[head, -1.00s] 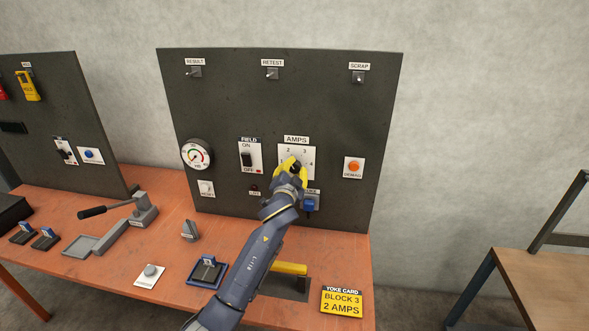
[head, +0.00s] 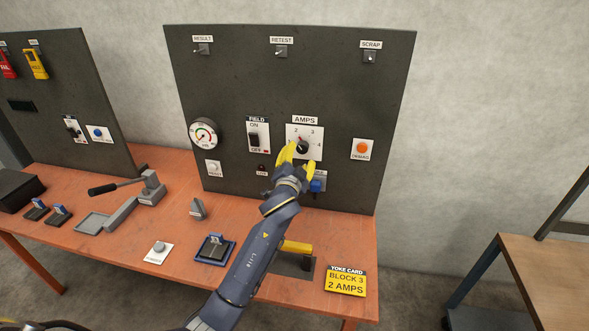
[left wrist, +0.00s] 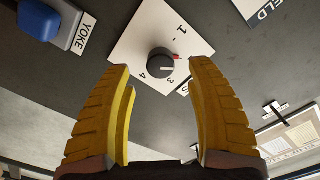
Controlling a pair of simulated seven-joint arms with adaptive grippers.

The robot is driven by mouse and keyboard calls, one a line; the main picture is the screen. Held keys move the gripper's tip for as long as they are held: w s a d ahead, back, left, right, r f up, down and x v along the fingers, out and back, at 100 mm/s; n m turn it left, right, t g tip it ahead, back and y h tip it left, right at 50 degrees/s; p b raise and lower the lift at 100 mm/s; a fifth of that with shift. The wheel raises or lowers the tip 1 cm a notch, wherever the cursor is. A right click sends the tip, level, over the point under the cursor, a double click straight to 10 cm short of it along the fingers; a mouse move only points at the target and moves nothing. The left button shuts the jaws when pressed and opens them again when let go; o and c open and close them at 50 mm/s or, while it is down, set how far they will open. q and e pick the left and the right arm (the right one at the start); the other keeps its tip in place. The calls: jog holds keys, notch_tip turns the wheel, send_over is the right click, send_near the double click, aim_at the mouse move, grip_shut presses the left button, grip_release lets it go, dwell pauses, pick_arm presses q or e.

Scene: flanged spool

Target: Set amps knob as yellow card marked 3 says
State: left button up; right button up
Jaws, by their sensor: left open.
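The amps knob (head: 302,147) is a dark round knob on a white plate marked 1 to 4 on the upright panel. In the left wrist view, the knob (left wrist: 161,64) has a red pointer directed right, below the 1; the 2 is hidden, apparently behind the right-hand finger, so I cannot tell its exact setting.
The field switch (head: 254,138) is left of the amps plate and a blue yoke control (head: 317,186) is just below it. An orange demag button (head: 362,149) is to the right. A yellow-handled part (head: 296,247) stands on the table beside my arm.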

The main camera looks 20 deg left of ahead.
pick_arm(q)
jog(key=s, duration=0.7)
jog(key=shift+d, duration=0.35)
jog(key=n, duration=0.7)
send_near(302, 151)
jog(key=w, duration=0.3)
jog(key=w+a, duration=0.1)
jog(key=w, duration=0.7)
jog(key=shift+w+a+r, duration=0.1)
jog(key=shift+a+r, duration=0.05)
jog(key=shift+r, duration=0.05)
grip_shut()
dwell(0.4)
